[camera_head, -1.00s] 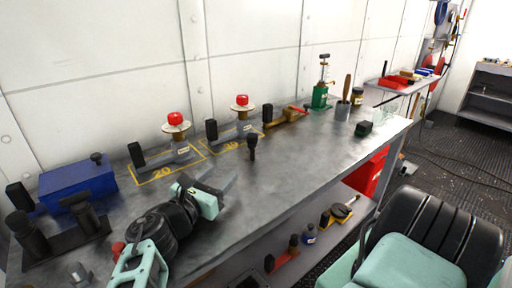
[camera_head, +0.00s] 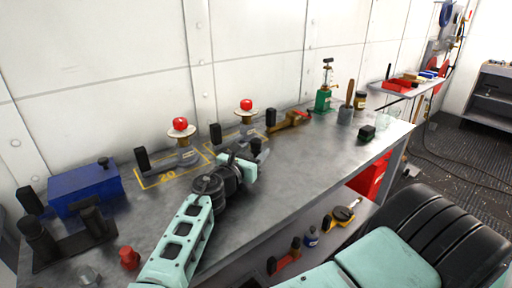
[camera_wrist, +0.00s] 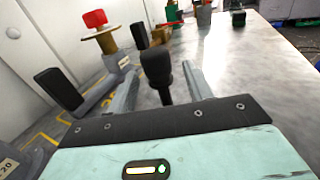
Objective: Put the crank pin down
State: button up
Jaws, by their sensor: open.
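The crank pin, a black pin with a rounded head, stands upright on the grey bench top. In the head view only its top (camera_head: 256,146) shows beyond my gripper (camera_head: 246,160). In the wrist view the pin (camera_wrist: 157,72) is between the two grey fingers of my gripper (camera_wrist: 161,80), with a visible gap on the right side. My gripper is open and low over the bench.
Two red-knobbed valves (camera_head: 181,127) (camera_head: 246,107) with black-handled levers stand behind in yellow-marked areas. A blue box (camera_head: 84,188) and black holder (camera_head: 70,245) are at the left. A green pump (camera_head: 324,98) stands further right.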

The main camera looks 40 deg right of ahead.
jog(key=shift+x, duration=1)
grip_shut()
